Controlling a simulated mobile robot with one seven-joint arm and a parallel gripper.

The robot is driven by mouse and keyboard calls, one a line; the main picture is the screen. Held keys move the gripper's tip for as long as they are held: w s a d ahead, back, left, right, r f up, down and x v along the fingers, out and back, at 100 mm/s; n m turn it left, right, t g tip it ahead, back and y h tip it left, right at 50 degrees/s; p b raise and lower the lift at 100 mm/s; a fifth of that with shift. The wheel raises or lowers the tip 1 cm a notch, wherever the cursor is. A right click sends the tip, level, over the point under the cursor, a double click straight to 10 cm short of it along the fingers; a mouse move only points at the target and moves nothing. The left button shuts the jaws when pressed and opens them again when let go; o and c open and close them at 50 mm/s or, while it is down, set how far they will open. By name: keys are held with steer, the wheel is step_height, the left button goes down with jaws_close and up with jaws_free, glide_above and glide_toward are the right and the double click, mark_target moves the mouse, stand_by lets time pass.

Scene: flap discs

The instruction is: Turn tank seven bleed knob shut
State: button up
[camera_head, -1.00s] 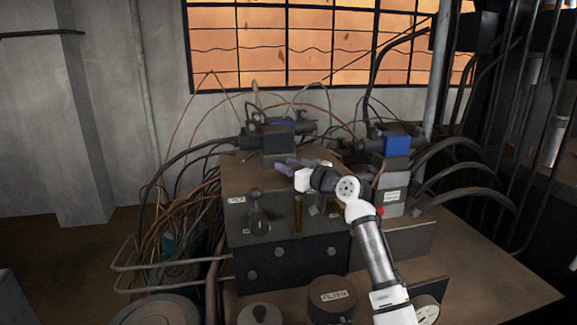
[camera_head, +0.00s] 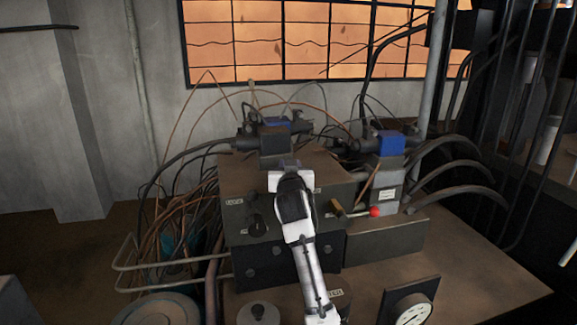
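I cannot tell which knob is tank seven's; the small labels are too blurred to read. A black knob (camera_head: 257,226) sits on the left of the dark valve block's front face, beside a small white label (camera_head: 234,202). Another round knob (camera_head: 258,312) is at the bottom, in front of the block. A short brass-coloured handle (camera_head: 337,207) and a red-balled lever (camera_head: 375,211) stick out on the right. My gripper (camera_head: 290,164) is over the block's top, pointing away from the camera, right of the black knob and apart from it. Its fingers are mostly hidden by the wrist.
The valve block (camera_head: 240,175) carries black and blue valve bodies (camera_head: 276,135) behind my gripper. Loose wires (camera_head: 185,215) and bent pipes crowd the left. A gauge (camera_head: 410,312) stands at the front right. The bench top (camera_head: 470,270) right of it is bare.

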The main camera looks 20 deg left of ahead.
steer(key=m+h, duration=0.1)
steer(key=h, duration=0.1)
steer(key=m+t+h+b, duration=0.1)
steer(key=shift+f+m+h, duration=0.15)
steer(key=shift+m+h, duration=0.15)
steer(key=shift+h, duration=0.1)
steer(key=shift+d+m+h+b, duration=0.25)
steer(key=shift+m+h+b, duration=0.35)
steer(key=shift+h, duration=0.4)
steer(key=o, duration=1)
step_height(320, 180, up, 20)
steer(key=b, duration=0.3)
steer(key=shift+c, duration=0.2)
